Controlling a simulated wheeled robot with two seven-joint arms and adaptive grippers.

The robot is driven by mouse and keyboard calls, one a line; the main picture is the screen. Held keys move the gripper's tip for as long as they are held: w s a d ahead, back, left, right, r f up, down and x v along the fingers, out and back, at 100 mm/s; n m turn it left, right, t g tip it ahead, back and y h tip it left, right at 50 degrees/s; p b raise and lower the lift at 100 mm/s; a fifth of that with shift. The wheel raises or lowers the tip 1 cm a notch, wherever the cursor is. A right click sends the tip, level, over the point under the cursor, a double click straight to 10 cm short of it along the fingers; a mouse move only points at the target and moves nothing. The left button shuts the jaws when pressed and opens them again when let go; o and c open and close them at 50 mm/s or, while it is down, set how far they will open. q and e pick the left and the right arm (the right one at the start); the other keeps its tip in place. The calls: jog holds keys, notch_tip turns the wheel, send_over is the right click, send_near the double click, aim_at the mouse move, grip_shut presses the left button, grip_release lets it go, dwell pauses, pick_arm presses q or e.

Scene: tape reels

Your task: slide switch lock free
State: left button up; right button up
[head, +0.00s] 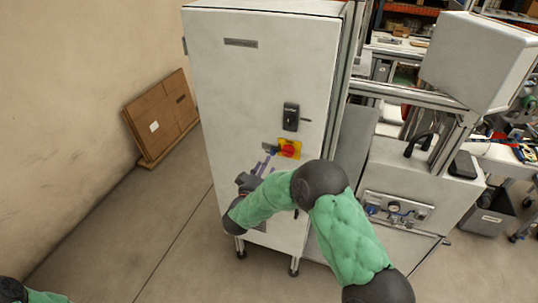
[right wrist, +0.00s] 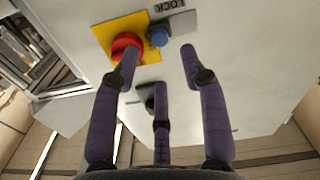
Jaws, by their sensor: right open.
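A red rotary switch (head: 288,150) sits on a yellow plate on the front of a tall grey cabinet (head: 262,85). It also shows in the right wrist view (right wrist: 126,44). Beside it is a small blue lock part (right wrist: 158,37) on a grey plate marked LOCK (right wrist: 178,24). My right gripper (head: 264,166) is just below and left of the switch in the head view. In the right wrist view its purple fingers (right wrist: 160,62) are spread and empty, with the blue part beyond the gap between them. One fingertip overlaps the red switch in the picture; I cannot tell if it touches. My left gripper is out of view.
A black door handle (head: 291,116) is above the switch on the cabinet. A machine with a gauge panel (head: 396,208) stands to the right. A flat cardboard box (head: 160,117) leans on the left wall.

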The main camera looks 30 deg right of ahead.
aim_at(272, 154)
jog(key=x, duration=0.7)
jog(key=shift+a, duration=0.1)
jog(key=shift+c, duration=0.3)
